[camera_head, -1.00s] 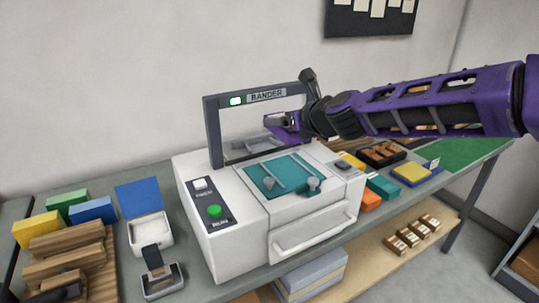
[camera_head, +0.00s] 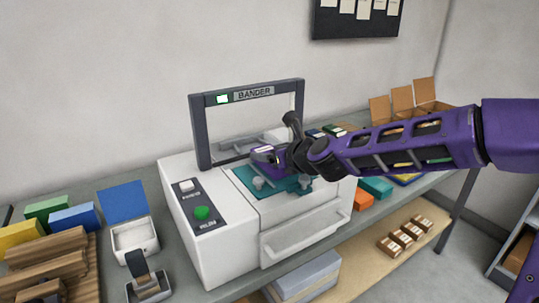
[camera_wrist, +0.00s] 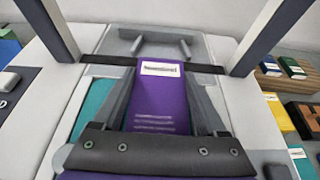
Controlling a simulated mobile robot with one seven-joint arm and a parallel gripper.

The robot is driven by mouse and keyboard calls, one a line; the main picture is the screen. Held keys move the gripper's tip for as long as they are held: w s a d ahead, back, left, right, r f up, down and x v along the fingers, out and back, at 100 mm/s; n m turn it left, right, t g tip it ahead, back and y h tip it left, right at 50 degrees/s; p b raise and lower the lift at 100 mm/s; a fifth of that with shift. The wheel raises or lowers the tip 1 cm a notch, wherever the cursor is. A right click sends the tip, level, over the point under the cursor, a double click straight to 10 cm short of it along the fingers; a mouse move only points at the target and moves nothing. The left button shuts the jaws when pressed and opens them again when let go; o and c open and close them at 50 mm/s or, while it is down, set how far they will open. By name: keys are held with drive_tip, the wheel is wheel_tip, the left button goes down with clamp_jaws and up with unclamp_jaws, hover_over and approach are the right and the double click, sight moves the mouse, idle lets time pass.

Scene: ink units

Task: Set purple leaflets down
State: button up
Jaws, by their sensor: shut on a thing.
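The purple leaflets (camera_wrist: 158,95) are a stack with a white label, held between the two fingers of my gripper (camera_wrist: 163,85). In the head view my gripper (camera_head: 268,155) is over the teal bed (camera_head: 240,183) of the bander (camera_head: 185,225), in front of its dark arch. The purple leaflets (camera_head: 262,158) show only in part there, beside the dark gripper parts. In the wrist view their far end reaches the dark strip under the arch. I cannot tell whether they touch the bed.
The dark arch (camera_head: 203,132) rises around the bed, with a lit green lamp on it. A control panel with a green button (camera_head: 202,213) is on the left. Colored stacks (camera_head: 375,188) and open cardboard boxes (camera_head: 415,98) stand to the right.

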drive_tip(key=o, duration=1.4)
drive_tip(key=shift+r, duration=0.1)
drive_tip(key=shift+s+d+r, duration=0.3)
drive_tip(key=shift+s+d, duration=0.05)
drive_tip(key=p+v, duration=0.3)
drive_tip(key=v, duration=0.8)
drive_tip(key=shift+p, duration=0.35)
drive_tip(key=shift+f, duration=0.2)
